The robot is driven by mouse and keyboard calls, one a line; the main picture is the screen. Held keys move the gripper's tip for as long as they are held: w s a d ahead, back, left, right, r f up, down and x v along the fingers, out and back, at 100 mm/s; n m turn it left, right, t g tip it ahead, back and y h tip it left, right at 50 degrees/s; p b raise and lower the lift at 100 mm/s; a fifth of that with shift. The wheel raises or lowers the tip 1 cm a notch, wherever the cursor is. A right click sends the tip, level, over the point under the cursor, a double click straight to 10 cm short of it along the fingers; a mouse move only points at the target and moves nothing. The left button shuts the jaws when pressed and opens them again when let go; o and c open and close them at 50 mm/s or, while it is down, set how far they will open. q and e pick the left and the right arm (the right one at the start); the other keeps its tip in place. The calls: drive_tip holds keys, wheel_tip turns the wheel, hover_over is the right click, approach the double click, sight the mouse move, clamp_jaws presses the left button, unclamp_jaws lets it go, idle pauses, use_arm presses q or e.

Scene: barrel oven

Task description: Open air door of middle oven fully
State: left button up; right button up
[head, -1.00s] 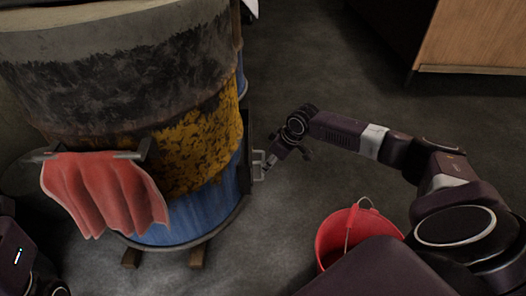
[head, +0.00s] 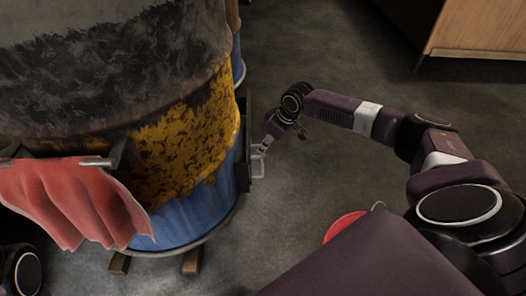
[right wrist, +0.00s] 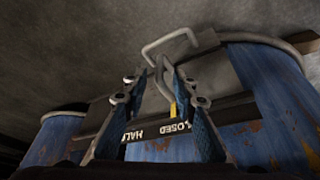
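The middle oven is a barrel (head: 185,125) with worn grey, yellow and blue paint, at left in the head view. A pale metal air door handle (head: 258,163) sticks out from its dark right side. My right gripper (head: 262,150) is at this handle. In the right wrist view its two fingers (right wrist: 162,75) are spread, with part of the metal handle (right wrist: 168,46) between and beyond the tips; contact is unclear. The label strip (right wrist: 160,131) reads "HALF" and "CLOSED", with a yellow mark (right wrist: 173,109) near "CLOSED". My left gripper is not in view.
A red cloth (head: 75,205) hangs on a bar at the barrel's front. A red bucket (head: 343,226) stands on the floor, mostly hidden by my body. A wooden cabinet (head: 480,30) is at top right.

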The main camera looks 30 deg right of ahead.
drive_tip(key=shift+b+x, duration=0.7)
drive_tip(key=shift+x, duration=0.85)
drive_tip(key=shift+r, duration=0.1)
drive_tip(key=shift+c, duration=0.4)
clamp_jaws()
